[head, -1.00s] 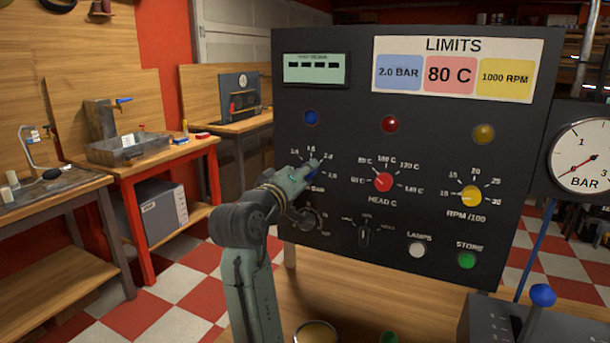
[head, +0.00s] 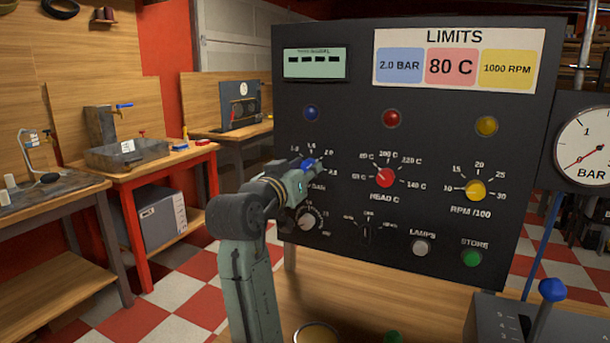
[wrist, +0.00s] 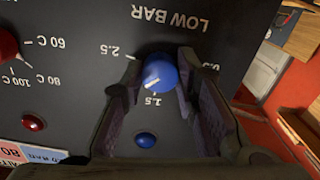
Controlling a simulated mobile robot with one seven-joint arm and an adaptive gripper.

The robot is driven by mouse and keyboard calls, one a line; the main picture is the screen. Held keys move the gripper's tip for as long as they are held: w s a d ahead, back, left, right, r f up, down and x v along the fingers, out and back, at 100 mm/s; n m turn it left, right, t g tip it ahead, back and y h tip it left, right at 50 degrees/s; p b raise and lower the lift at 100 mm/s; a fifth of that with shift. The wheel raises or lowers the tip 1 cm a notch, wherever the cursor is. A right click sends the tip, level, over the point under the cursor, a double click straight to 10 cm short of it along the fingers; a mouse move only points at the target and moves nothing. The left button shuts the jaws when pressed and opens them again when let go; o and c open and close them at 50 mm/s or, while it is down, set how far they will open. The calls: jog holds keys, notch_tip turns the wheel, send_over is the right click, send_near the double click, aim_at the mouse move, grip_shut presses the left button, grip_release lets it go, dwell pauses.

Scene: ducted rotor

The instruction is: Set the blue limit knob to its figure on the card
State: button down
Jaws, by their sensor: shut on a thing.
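The blue limit knob (head: 309,164) is on the left of the dark panel, partly hidden by my gripper (head: 304,175) in the head view. In the wrist view the knob (wrist: 160,70) sits between the two fingers of my gripper (wrist: 159,78), which is shut on it. That view is upside down; the knob's white pointer line lies between the 1.5 and 2.5 figures. The 2.0 mark is hidden there by a finger. The LIMITS card (head: 455,37) at the panel's top right reads 2.0 BAR on its blue patch (head: 399,66).
The red knob (head: 385,178) and yellow knob (head: 475,190) are to the right. A small grey knob (head: 310,219) is close below my gripper. A selector, the LAMPS button (head: 421,247) and green STORE button (head: 471,258) are lower. The display (head: 315,63) shows dashes.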

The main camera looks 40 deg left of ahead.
jog(key=shift+m, duration=0.4)
jog(key=c, duration=1.2)
grip_release()
jog(key=shift+c, duration=0.2)
jog(key=shift+s, duration=0.15)
jog(key=v, duration=1.1)
jog(key=shift+s+d, duration=0.2)
jog(key=shift+s, duration=0.2)
jog(key=shift+r, duration=0.1)
